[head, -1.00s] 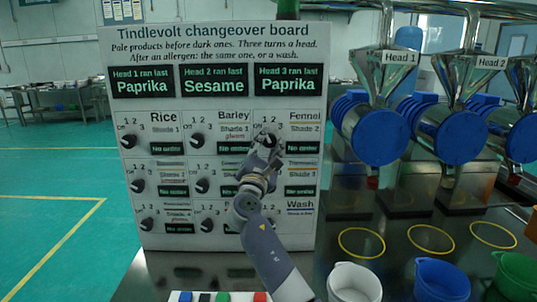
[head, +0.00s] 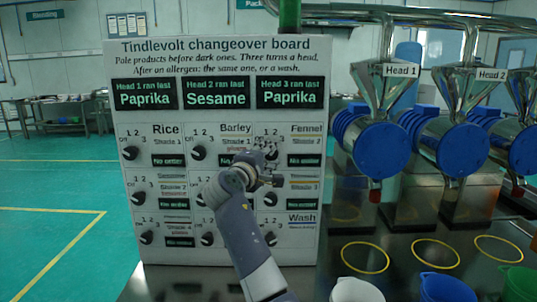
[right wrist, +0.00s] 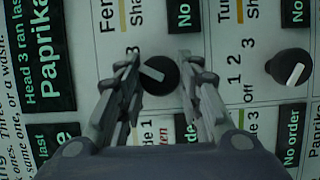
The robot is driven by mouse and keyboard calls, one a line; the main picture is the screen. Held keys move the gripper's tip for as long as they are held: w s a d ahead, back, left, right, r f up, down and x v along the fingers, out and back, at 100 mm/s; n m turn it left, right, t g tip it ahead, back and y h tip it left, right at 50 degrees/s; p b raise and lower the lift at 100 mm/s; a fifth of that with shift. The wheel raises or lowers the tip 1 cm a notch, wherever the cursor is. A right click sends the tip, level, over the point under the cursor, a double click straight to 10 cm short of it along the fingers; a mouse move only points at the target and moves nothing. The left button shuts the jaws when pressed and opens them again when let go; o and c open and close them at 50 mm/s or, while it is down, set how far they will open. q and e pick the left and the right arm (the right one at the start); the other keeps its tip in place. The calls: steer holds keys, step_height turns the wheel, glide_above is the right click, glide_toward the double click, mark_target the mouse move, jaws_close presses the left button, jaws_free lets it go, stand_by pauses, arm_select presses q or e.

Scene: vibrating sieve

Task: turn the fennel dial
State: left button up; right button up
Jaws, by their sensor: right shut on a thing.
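The black fennel dial (right wrist: 160,75), with a white pointer mark, shows in the right wrist view between my right gripper's fingers (right wrist: 158,60). Its mark points toward the printed numbers, on the side of the 3; the exact setting is unclear. In the head view, my right gripper (head: 268,155) is at the fennel panel and mostly covers the dial. The gripper is shut on the dial. The Fennel label (head: 307,128) is visible above a dark "No order" display (head: 304,160). My left gripper is not in view.
Other dials are close by on the board (head: 220,52), including the Turmeric dial (right wrist: 290,67) and the Barley dial (head: 198,153). Blue-fronted sieve heads (head: 380,149) stand to the right. A white bucket (head: 357,290) stands below on the dark counter.

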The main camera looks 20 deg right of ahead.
steer(key=m+g+p, duration=0.1)
steer(key=m, duration=0.2)
steer(key=shift+r+y+p, duration=0.2)
steer(key=shift+y+p, duration=0.1)
steer(key=shift+y, duration=0.1)
steer(key=shift+f+m+y+p, duration=0.1)
steer(key=shift+m+y+p, duration=0.45)
steer(key=shift+m, duration=0.35)
steer(key=shift+g, duration=0.3)
steer(key=o, duration=1.1)
steer(key=shift+d, duration=0.1)
